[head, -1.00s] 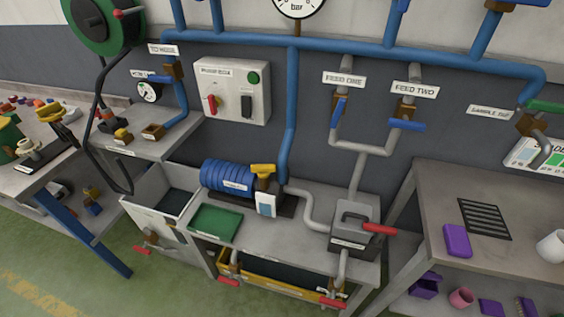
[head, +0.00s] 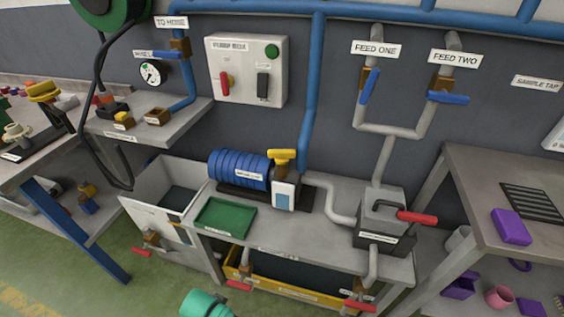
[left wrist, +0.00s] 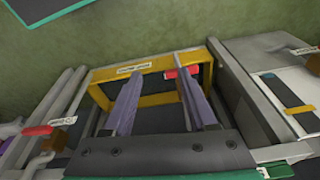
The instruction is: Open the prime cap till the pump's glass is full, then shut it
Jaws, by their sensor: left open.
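The pump (head: 238,171) is a blue ribbed body on the grey bench in the head view. A yellow cap (head: 282,154) sits on the brown fitting at its right end. The small glass (head: 284,196) is in a pale panel at the front, below the cap; I cannot read its level. In the left wrist view my left gripper (left wrist: 160,82) is open and empty, its two fingers apart over the yellow-framed bin. Neither the cap nor the glass is clearly visible there. My right gripper is not in view.
A green tray (head: 226,217) lies left of the glass. The yellow bin (head: 292,290) is under the bench. A red-handled grey box (head: 382,222) stands at the right. Red valve handles (head: 238,285) project at the front. Blue feed valves (head: 370,86) are on the wall.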

